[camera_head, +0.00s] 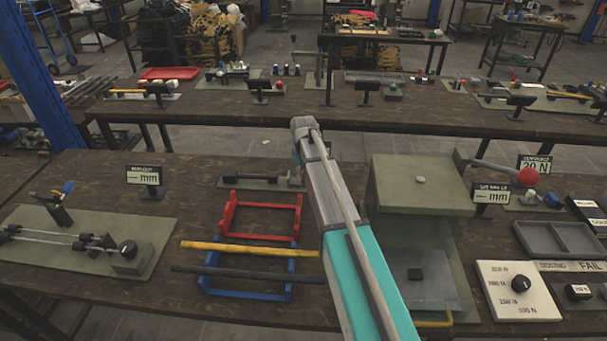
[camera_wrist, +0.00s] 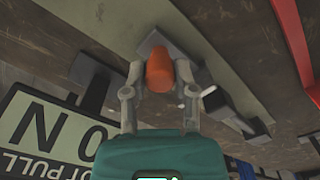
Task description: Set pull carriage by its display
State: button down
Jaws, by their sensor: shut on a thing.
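In the wrist view my gripper (camera_wrist: 159,73) is shut on an orange-red knob (camera_wrist: 159,66). A grey block (camera_wrist: 152,41), likely the carriage, shows just behind the knob, over an olive strip (camera_wrist: 208,30). The display (camera_wrist: 45,130) at the lower left appears upside down. Its label includes "PULL" and its reading ends in "0 N"; my gripper hides part of it. In the head view my arm covers my gripper, the knob and most of this display. A narrow olive plate (camera_head: 232,183) with grey fittings runs toward my arm there.
A red frame (camera_head: 231,216) stands left of my arm, with a blue frame (camera_head: 290,290) and yellow and dark bars nearer. An olive press box (camera_head: 422,185) stands close on the right. A red-ball lever (camera_head: 527,177) and a "20 N" display (camera_head: 535,163) are farther right.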

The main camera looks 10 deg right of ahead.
jog(key=shift+a, duration=0.1)
dwell(0.4)
jog(key=shift+c, duration=2)
grip_release()
notch_tip(320, 180, up, 14)
jog(key=p, duration=1.4)
jog(key=shift+f, duration=0.1)
jog(key=shift+s, duration=0.1)
jog(key=s+a+m, duration=0.1)
jog(key=s+m, duration=0.1)
jog(key=s, duration=1.2)
jog(key=s+a+m, duration=0.2)
jog(key=s+m, duration=0.1)
jog(key=s, duration=1.1)
jog(key=shift+a+f, duration=0.15)
jog(key=shift+a, duration=0.1)
